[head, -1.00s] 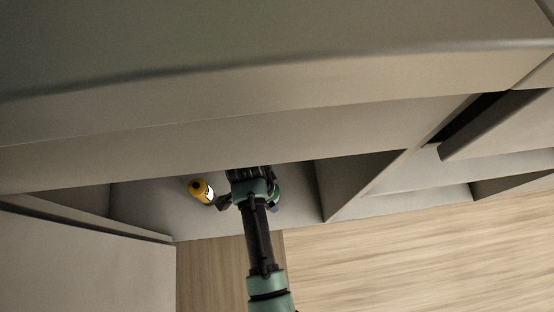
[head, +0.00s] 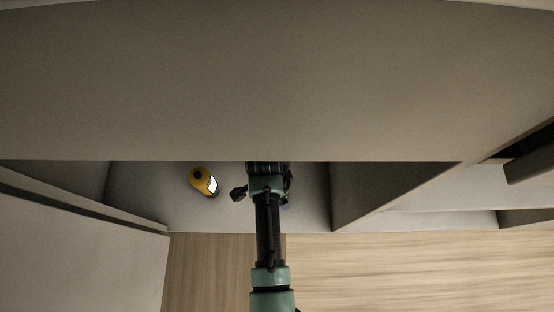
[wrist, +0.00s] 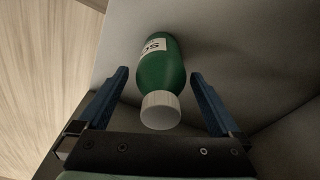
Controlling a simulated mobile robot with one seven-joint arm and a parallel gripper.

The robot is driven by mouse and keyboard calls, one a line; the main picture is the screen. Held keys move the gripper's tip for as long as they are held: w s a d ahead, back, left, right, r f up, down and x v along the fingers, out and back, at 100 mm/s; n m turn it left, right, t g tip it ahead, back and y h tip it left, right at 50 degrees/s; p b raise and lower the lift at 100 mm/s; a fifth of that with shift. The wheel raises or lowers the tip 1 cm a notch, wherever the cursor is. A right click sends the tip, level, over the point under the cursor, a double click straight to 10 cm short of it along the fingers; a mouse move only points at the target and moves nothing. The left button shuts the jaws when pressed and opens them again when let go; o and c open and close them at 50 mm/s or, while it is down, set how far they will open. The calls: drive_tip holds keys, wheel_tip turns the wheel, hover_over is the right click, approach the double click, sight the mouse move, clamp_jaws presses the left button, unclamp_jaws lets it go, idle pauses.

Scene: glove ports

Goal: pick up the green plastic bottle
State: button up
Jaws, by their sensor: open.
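The green plastic bottle (wrist: 160,68) has a white cap and a white label, and shows in the wrist view with its cap towards my gripper's palm. My gripper (wrist: 159,75) is open, with one blue finger on each side of the bottle. A gap shows between each finger and the bottle, so the gripper is not closed on it. In the head view my gripper's body (head: 267,172) reaches into the compartment under a broad panel.
A yellow bottle (head: 203,181) with a white label is in the same compartment, left of my gripper. A broad grey panel (head: 270,85) overhangs the compartment. A divider wall (head: 375,190) bounds it on the right. Wooden floor (head: 400,270) shows in front.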

drive_tip(key=c, duration=1.3)
drive_tip(key=shift+r, duration=0.2)
